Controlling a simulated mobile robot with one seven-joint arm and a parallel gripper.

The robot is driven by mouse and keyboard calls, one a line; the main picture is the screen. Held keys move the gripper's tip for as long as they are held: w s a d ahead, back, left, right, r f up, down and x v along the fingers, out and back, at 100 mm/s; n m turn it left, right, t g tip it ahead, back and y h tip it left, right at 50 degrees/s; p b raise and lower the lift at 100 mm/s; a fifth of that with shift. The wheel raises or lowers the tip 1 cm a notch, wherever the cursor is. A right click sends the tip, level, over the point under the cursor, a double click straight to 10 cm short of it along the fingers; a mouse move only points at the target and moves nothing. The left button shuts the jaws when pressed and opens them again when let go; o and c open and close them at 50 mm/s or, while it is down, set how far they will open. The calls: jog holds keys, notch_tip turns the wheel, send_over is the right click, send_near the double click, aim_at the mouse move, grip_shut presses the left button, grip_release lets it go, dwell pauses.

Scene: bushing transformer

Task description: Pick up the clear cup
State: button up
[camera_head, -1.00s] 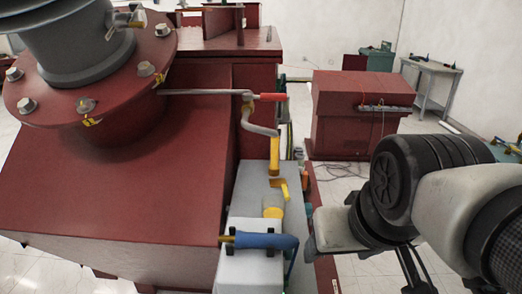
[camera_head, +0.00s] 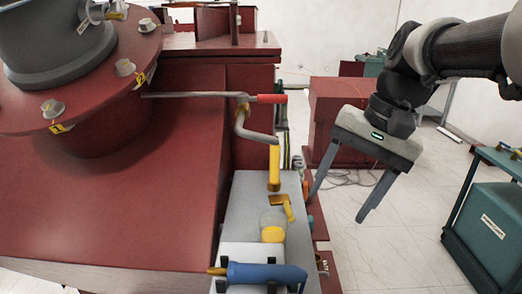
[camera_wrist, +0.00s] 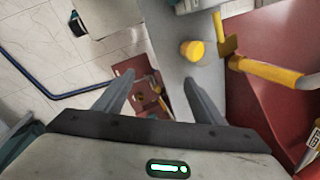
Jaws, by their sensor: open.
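The clear cup (camera_head: 272,217) stands on the grey top (camera_head: 240,205) of the long box, with something yellow low in it. In the wrist view the clear cup (camera_wrist: 192,50) shows mostly as its yellow part, ahead of the fingers; its clear wall is hard to make out. My gripper (camera_head: 340,203) is open and empty, with its fingers pointing down, to the right of the cup and apart from it. Both fingers of my gripper (camera_wrist: 158,77) also show in the wrist view with nothing between them.
A yellow bracket (camera_head: 283,206) stands close behind the cup. A blue-handled tool (camera_head: 262,273) lies in front of it. A bent crank with a red handle (camera_head: 272,98) and a yellow end (camera_head: 274,168) rises behind. The large red housing (camera_head: 150,190) is at left.

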jog(key=w+a+f+m+g+b, duration=0.1)
jog(key=w+f+m+g+b, duration=0.25)
jog(key=w, duration=0.65)
jog(key=r+b, duration=0.1)
send_over(274, 221)
jog(key=s+d, duration=0.1)
jog(key=shift+g, duration=0.25)
jog(key=b+x, duration=0.1)
jog(key=x, duration=0.4)
jog(key=shift+d, duration=0.1)
jog(key=c, duration=1.2)
jog(key=shift+w+r, duration=0.1)
jog(key=shift+r, duration=0.05)
jog(key=shift+c, duration=0.2)
